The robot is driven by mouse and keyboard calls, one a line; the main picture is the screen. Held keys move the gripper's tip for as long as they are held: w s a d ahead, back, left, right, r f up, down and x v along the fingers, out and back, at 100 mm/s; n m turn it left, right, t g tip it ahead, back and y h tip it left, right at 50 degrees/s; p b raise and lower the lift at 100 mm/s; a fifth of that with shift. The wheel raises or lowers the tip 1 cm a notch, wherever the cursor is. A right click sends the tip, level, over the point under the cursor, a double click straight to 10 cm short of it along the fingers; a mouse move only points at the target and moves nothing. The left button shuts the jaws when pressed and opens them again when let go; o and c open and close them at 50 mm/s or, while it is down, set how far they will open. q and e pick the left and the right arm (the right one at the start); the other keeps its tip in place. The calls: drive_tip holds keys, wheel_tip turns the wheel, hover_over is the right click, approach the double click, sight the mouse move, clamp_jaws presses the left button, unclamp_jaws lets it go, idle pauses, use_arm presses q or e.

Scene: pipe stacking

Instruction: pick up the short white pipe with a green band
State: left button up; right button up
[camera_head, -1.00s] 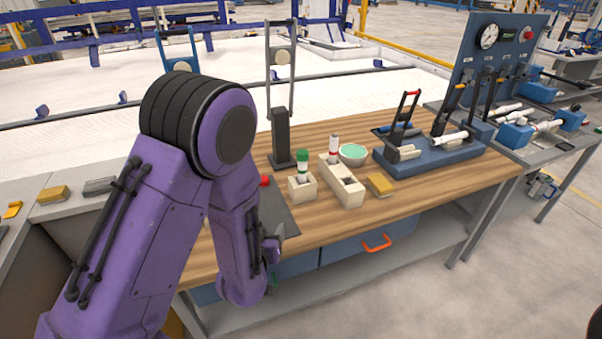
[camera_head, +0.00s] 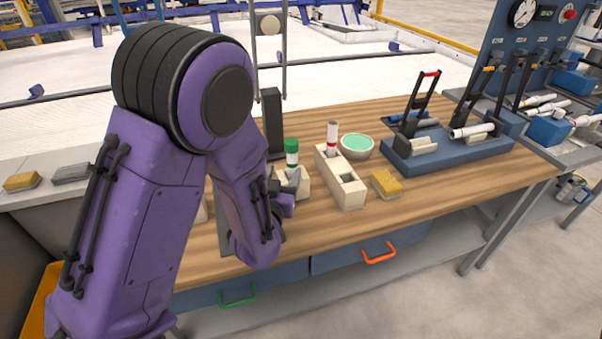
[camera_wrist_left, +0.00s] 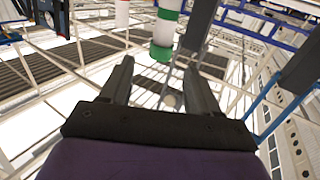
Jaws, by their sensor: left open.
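The short white pipe with a green band (camera_head: 292,153) stands upright in a small cream block (camera_head: 304,186) on the wooden bench. My left gripper (camera_head: 294,178) is low beside this block, just in front of the pipe, and partly hides the block. In the left wrist view the pipe (camera_wrist_left: 164,32) shows white and green bands. It appears beyond the open fingers (camera_wrist_left: 160,68), roughly in line with the gap between them. The fingers are empty, and I cannot tell the exact distance to the pipe. My right gripper is not in view.
Nearby are a green-topped bowl (camera_head: 357,146), a yellow sponge-like block (camera_head: 386,184) and a blue fixture (camera_head: 455,150). A dark post (camera_head: 272,118) rises behind the green-banded pipe.

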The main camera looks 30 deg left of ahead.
sight(291, 160)
use_arm(q)
drive_tip(key=f+x, duration=0.1)
drive_tip(key=x, duration=0.2)
drive_tip(key=p+x, duration=0.1)
drive_tip(key=x, duration=0.3)
drive_tip(key=f+p+x, duration=0.1)
drive_tip(key=x, duration=0.3)
drive_tip(key=shift+w+a+f, duration=0.1)
drive_tip(key=shift+a+f, duration=0.25)
drive_tip(key=shift+d, duration=0.1)
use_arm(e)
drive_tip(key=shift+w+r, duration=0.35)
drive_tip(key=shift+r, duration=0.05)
use_arm(q)
drive_tip(key=c, duration=1)
